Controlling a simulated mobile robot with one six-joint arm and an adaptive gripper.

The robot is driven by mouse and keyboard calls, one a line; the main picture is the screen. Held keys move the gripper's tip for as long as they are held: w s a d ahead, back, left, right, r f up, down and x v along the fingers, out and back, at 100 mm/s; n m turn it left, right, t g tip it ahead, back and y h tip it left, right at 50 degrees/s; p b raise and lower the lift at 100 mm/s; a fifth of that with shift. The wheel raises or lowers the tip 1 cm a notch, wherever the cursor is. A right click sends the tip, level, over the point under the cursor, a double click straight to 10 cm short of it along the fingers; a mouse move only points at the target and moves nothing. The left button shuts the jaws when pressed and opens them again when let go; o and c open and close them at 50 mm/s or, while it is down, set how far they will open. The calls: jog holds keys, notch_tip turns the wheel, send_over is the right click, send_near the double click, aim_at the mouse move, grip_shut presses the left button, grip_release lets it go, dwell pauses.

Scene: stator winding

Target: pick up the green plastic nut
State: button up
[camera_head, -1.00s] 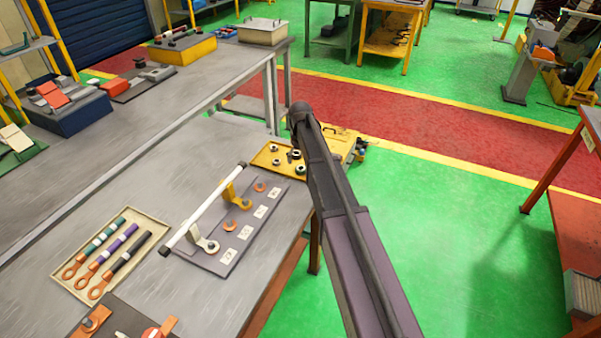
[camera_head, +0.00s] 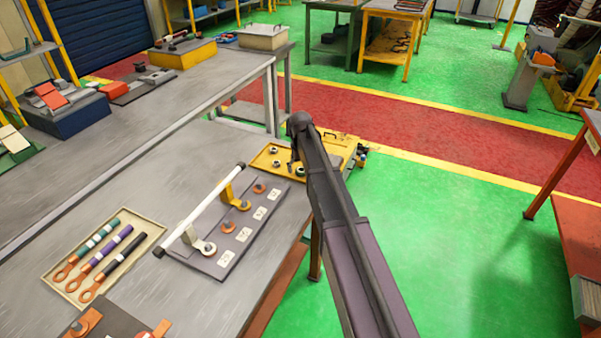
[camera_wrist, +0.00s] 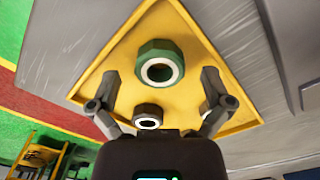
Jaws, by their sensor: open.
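The green plastic nut (camera_wrist: 160,64) lies on the yellow tray (camera_wrist: 128,62) in the wrist view, with a pale ring around its dark hole. My gripper (camera_wrist: 160,82) is open, with one finger on each side of the picture below the nut's middle. The fingers appear apart from the nut, and nothing is between them in their grip. In the head view, my gripper (camera_head: 293,158) hangs over the yellow tray (camera_head: 262,161) at the table's far corner. My arm hides part of the tray there.
A dark nut (camera_wrist: 148,117) lies close below the green one, and another dark nut (camera_wrist: 206,108) is partly hidden by the right finger. A grey plate (camera_head: 222,260) with a white bar and terminals lies nearer on the table. A cable tray (camera_head: 58,282) is at left.

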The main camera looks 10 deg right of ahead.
jog(key=c, duration=1.2)
jog(key=shift+r, duration=0.2)
notch_tip(320, 180, up, 3)
jog(key=p, duration=0.3)
jog(key=s, duration=0.5)
jog(key=s+r+p, duration=0.1)
jog(key=s, duration=0.4)
jog(key=s+p, duration=0.1)
jog(key=s, duration=0.5)
jog(key=shift+r, duration=0.3)
notch_tip(320, 180, up, 15)
jog(key=p, duration=1.4)
jog(key=shift+f+p, duration=0.2)
jog(key=shift+p, duration=0.1)
jog(key=shift+d, duration=0.1)
